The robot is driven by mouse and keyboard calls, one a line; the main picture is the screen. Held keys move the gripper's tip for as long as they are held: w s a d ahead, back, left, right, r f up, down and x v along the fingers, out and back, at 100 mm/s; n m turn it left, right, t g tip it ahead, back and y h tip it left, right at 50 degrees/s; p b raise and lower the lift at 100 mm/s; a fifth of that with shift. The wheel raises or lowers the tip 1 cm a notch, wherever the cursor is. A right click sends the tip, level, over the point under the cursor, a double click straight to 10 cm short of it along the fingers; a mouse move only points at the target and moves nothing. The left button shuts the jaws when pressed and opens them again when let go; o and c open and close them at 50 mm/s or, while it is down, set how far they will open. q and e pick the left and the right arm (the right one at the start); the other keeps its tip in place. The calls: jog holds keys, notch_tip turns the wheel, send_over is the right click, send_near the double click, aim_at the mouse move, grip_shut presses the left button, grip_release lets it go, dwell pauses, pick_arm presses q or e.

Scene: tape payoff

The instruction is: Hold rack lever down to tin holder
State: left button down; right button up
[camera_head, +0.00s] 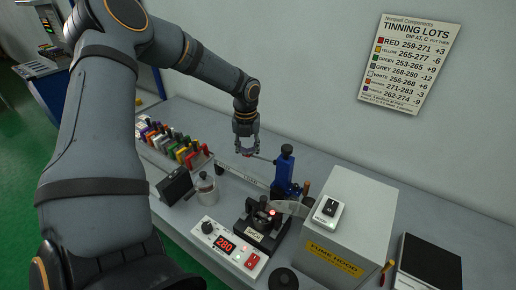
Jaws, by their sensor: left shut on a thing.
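A blue upright rack stand (283,172) with a dark top stands behind the dark fixture on the bench. A thin lever (263,158) reaches left from it. My left gripper (246,151) comes down from above and is shut at the lever's outer end, where a bit of red shows between the fingers. The lever looks close to level. In front of the stand is a black solder pot (262,228) with a small red light and a white label. A controller (228,247) in front of it reads 280. My right gripper is not in view.
A fume hood box (345,225) with a white switch stands right of the pot. A jar (205,190), a black box (174,187) and a row of coloured-handled items (180,145) stand left. A tinning lots chart (409,64) hangs on the wall. Bench behind the stand is clear.

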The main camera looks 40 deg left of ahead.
pick_arm(q)
jog(key=shift+w+a+r+p, duration=0.1)
jog(key=shift+r+p, duration=0.7)
jog(key=shift+r, duration=0.25)
notch_tip(320, 180, up, 8)
jog(key=p, duration=0.6)
